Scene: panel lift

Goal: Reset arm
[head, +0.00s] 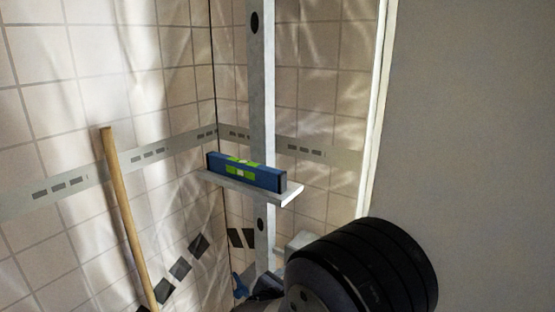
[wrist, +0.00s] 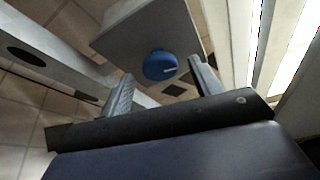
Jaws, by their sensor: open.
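My gripper (wrist: 163,88) shows in the wrist view with its two grey fingers spread apart and nothing between them. Beyond the fingertips is a round blue knob (wrist: 159,65) with a pale mark, on the face of a grey box (wrist: 135,32). The knob appears apart from both fingers. In the head view my dark arm link (head: 365,270) fills the lower right and hides most of what is behind it. The gripper's fingers cannot be made out clearly there.
A vertical metal post (head: 262,110) stands by the tiled corner. A small shelf (head: 292,194) on it carries a blue and green spirit level (head: 245,172). A wooden pole (head: 127,215) leans at the left. A plain grey wall (head: 470,130) fills the right.

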